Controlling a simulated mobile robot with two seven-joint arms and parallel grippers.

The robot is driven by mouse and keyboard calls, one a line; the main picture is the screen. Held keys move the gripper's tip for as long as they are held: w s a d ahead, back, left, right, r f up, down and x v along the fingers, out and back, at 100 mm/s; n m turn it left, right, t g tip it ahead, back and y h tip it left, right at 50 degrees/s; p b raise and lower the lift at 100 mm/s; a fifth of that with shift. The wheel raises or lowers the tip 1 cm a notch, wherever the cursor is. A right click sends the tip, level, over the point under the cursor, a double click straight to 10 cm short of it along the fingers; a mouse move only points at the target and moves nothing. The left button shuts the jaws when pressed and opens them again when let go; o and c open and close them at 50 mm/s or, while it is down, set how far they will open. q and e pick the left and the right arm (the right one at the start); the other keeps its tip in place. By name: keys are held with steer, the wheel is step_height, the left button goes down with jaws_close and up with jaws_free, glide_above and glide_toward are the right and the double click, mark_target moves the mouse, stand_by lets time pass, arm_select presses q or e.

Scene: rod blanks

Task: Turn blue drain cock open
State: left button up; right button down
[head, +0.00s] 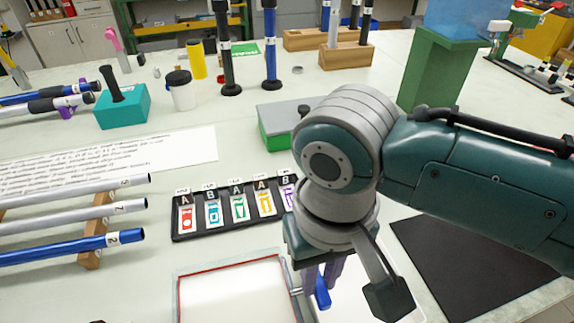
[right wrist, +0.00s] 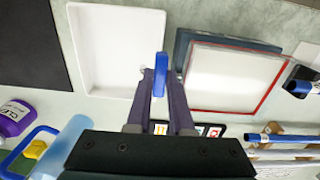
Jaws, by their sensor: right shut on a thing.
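The blue drain cock handle (head: 322,291) shows below my right gripper (head: 326,272) in the head view, beside the right side of a red-rimmed clear tank (head: 178,297). In the right wrist view the blue handle (right wrist: 160,76) stands between the fingertips of my right gripper (right wrist: 161,83), lengthwise along the fingers. The gripper is shut on it. The red-rimmed tank (right wrist: 205,110) lies just right of the handle in that view. The cock's body is mostly hidden by the fingers. My left gripper is not in view.
A shallow white tray (right wrist: 83,75) lies beside the handle, opposite the tank. A black rack of lettered cards (head: 178,236) stands behind the tank. Rods on wooden supports (head: 94,247) lie at left. A black mat (head: 470,262) lies at right.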

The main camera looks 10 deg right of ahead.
steer(key=shift+d+r+n+p, duration=0.1)
steer(key=shift+r+n+p, duration=0.05)
steer(key=shift+n+p, duration=0.5)
steer(key=shift+d+n+p, duration=0.1)
steer(key=shift+n+p, duration=0.6)
steer(key=shift+n, duration=0.55)
steer(key=n, duration=0.3)
steer(key=n+p, duration=0.1)
steer(key=n, duration=0.5)
steer(key=shift+w+d+p, duration=0.3)
steer(key=shift+w+p, duration=0.1)
steer(key=n, duration=0.4)
steer(key=shift+w+n, duration=0.25)
steer(key=shift+n, duration=0.15)
steer(key=c, duration=1.1)
jaws_free()
